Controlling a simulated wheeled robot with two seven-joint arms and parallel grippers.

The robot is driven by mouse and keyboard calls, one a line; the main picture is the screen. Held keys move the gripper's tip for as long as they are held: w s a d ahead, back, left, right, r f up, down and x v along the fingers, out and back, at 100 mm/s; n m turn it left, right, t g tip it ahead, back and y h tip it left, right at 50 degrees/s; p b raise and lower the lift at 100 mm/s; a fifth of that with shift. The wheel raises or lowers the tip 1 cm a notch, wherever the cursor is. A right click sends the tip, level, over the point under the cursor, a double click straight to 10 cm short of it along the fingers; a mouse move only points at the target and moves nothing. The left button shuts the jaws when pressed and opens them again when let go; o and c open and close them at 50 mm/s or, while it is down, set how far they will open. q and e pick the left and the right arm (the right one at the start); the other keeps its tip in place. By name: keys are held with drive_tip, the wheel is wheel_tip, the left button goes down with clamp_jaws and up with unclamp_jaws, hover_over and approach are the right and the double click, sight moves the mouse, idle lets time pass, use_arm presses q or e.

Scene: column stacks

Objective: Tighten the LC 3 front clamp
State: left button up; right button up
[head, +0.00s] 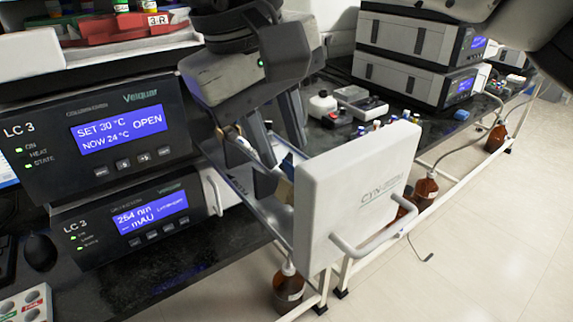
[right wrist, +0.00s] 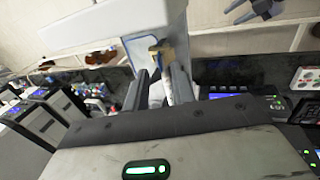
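The upper LC 3 unit (head: 95,140) reads SET 30 °C, NOW 24 °C, OPEN. Its drawer with a white front panel (head: 365,185) stands pulled out, and the panel also shows in the right wrist view (right wrist: 160,22). My right gripper (head: 278,165) reaches down into the drawer from above. In the right wrist view my right gripper (right wrist: 160,85) has its fingers apart, on either side of a narrow part with a tan and blue end (right wrist: 158,55). The clamp itself is mostly hidden by the fingers. My left gripper (right wrist: 240,12) shows small at the upper right of that view, fingers apart.
A lower LC 3 detector (head: 130,222) sits under the upper unit. A red rack (head: 115,30) stands on top. Other grey stacks (head: 415,45) and small vials stand further along the dark bench. The floor at right is clear.

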sight(288, 162)
drive_tip(key=shift+x, duration=1.8)
clamp_jaws()
